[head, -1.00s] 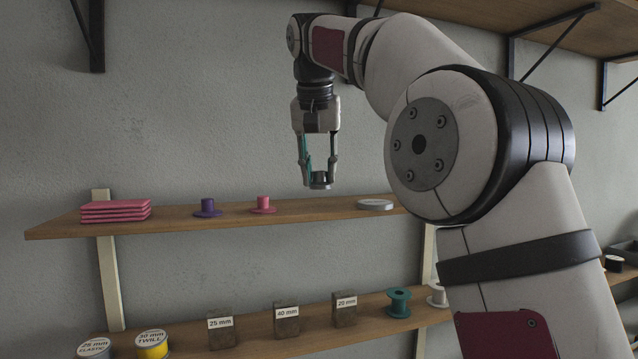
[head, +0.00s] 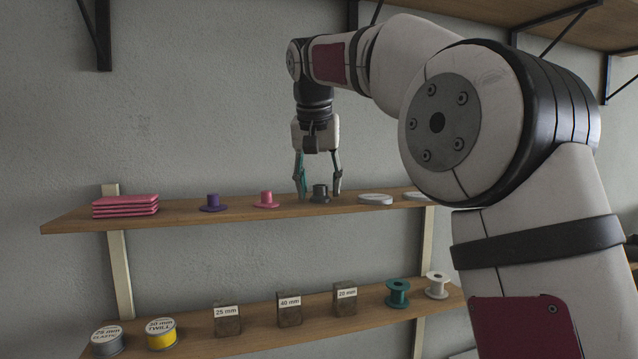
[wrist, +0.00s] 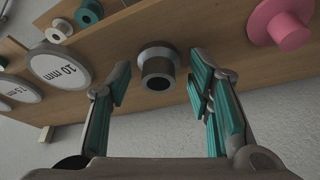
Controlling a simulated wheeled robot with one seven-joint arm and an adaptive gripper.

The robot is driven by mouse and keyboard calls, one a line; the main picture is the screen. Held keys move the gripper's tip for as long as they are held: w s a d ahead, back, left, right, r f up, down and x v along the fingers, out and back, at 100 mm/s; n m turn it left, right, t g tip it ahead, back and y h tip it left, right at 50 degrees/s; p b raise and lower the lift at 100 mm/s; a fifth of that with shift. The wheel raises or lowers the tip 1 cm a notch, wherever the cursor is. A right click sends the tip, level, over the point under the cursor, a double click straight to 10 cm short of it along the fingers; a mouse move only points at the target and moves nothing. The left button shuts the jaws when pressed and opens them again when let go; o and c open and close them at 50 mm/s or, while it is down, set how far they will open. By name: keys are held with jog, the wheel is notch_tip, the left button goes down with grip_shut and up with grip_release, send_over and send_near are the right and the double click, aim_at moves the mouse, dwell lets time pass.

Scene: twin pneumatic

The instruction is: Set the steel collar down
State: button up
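The steel collar (head: 320,193), a dark grey flanged ring, stands upright on the upper wooden shelf (head: 180,216) in the head view. It is right of the pink collar (head: 266,200). In the wrist view the steel collar (wrist: 157,68) sits between the parted fingers, with its bore facing the camera and a gap on each side. My gripper (head: 319,192) is open around it, fingertips low near the shelf top. The teal finger pads also show in the wrist view (wrist: 160,85), holding nothing.
A purple collar (head: 212,203) and a pink stack (head: 125,206) are farther left on the upper shelf. A grey disc (head: 375,199) lies close on the right. The lower shelf holds spools, labelled blocks (head: 289,309) and a teal spool (head: 398,292).

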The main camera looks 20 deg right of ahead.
jog(key=v, duration=1.2)
dwell(0.3)
jog(key=shift+r, duration=0.25)
